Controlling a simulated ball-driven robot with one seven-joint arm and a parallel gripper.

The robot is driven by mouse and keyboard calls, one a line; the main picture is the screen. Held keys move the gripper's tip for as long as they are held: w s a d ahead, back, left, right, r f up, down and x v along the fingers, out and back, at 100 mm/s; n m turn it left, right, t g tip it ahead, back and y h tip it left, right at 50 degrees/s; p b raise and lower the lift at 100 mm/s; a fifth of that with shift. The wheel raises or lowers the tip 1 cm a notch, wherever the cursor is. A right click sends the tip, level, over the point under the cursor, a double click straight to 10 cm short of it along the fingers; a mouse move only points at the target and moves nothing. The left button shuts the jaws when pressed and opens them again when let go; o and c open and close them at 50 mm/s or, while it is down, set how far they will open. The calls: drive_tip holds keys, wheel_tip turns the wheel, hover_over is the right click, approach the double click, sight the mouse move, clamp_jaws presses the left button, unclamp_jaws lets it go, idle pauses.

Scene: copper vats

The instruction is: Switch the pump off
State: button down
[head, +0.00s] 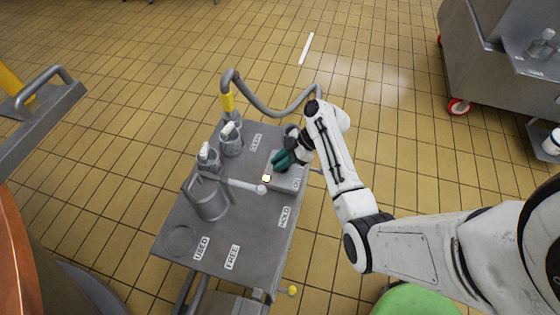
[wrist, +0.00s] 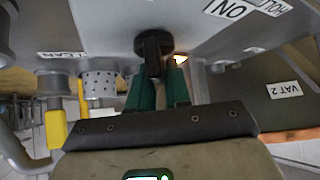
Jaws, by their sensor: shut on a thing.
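The pump's grey control box (head: 288,183) is on the metal cart, with a label reading ON on its face. A small lamp (head: 266,178) glows at its corner and also shows bright in the wrist view (wrist: 180,60). A black knob (wrist: 152,45) juts from the box in the wrist view. My gripper (head: 282,160), with dark green fingers, is at the box; in the wrist view my gripper (wrist: 160,82) is shut on the knob. Its fingers hide part of the knob, and the knob is hidden in the head view.
The cart top (head: 180,218) holds a metal jug (head: 208,197) and bottles (head: 231,138) in holders. A copper vat (head: 20,250) stands left. Open tiled floor lies beyond the cart.

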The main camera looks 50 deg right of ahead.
drive_tip(key=c, duration=1.2)
unclamp_jaws()
drive_tip(key=shift+s+d+f, duration=0.1)
drive_tip(key=shift+s+f, duration=0.15)
drive_tip(key=shift+f, duration=0.05)
drive_tip(key=shift+o, duration=0.2)
drive_tip(key=shift+w+r, duration=0.1)
drive_tip(key=shift+r, duration=0.1)
drive_tip(key=p+v, duration=0.1)
drive_tip(key=v, duration=0.9)
drive_tip(key=shift+d+r, duration=0.15)
drive_tip(key=shift+d, duration=0.1)
